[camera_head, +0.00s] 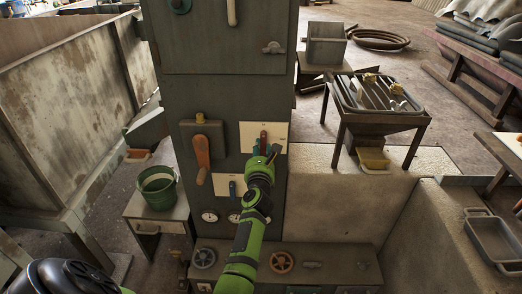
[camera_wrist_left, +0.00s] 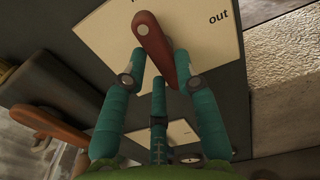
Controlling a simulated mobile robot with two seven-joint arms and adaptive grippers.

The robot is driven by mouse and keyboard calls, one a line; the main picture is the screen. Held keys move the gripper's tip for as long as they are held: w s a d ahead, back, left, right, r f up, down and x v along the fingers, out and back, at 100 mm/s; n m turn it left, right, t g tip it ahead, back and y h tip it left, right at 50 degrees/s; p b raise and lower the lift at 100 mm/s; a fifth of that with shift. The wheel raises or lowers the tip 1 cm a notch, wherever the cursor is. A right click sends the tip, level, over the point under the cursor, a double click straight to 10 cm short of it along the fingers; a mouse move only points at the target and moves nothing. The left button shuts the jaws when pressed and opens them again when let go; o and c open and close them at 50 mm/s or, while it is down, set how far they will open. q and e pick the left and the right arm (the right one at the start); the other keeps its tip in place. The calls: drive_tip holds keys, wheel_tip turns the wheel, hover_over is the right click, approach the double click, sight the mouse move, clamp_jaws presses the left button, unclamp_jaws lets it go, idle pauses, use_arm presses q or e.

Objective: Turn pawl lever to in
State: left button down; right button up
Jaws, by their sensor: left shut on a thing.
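The pawl lever (camera_head: 263,137) is a red-brown lever on a cream plate (camera_head: 278,131) on the front of a dark green cabinet. In the left wrist view the lever (camera_wrist_left: 153,40) slants from its round pivot end at upper left down toward lower right. The word "out" shows on the plate (camera_wrist_left: 200,42) to its right; another label is cut off at the top edge. My left gripper (camera_wrist_left: 161,66) is shut on the lever, with one teal finger on each side. In the head view the left gripper (camera_head: 263,151) hides the lever's lower part. My right gripper is not in view.
A larger orange-brown handle (camera_head: 202,155) stands left of the plate. Below are a blue-handled lever (camera_head: 232,189), round gauges (camera_head: 209,216) and handwheels (camera_head: 281,262). A green bucket (camera_head: 157,187) stands on a side table. A tray stand (camera_head: 378,98) is at right.

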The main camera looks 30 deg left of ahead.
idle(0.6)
use_arm(q)
drive_tip(key=c, duration=0.9)
unclamp_jaws()
drive_tip(key=shift+c, duration=0.2)
drive_tip(key=v, duration=0.7)
drive_tip(key=shift+d, duration=0.15)
drive_tip(key=shift+s, duration=0.15)
